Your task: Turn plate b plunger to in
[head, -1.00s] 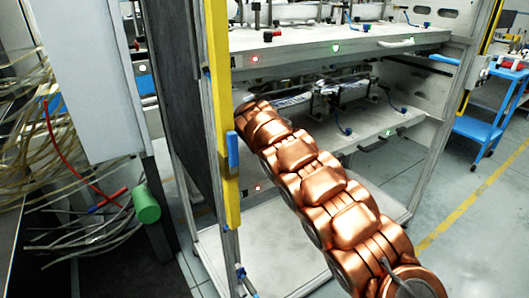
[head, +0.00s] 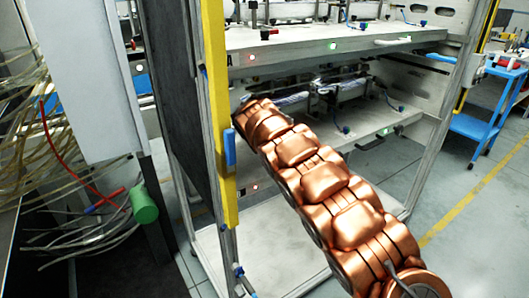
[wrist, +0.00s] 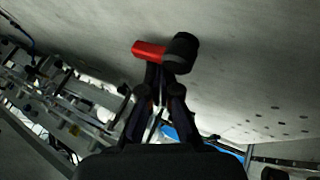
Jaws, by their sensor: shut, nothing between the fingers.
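In the wrist view a plunger with a red part (wrist: 150,50) and a black round end (wrist: 181,52) stands just beyond the fingertips of my gripper (wrist: 158,88). It lies crosswise, red to the left and black to the right. My gripper is shut with nothing between its fingers. I cannot tell whether the fingertips touch the plunger. In the head view my copper arm reaches over the lower plate (head: 358,138) of the rack and hides the gripper and this plunger.
The upper plate (head: 290,42) has a red light, a green light (head: 333,46) and a small red-and-black knob (head: 267,34). A yellow post (head: 217,110) stands close left of my arm. Metal rails and fittings (wrist: 70,105) lie left of the gripper. A blue cart (head: 480,128) stands at right.

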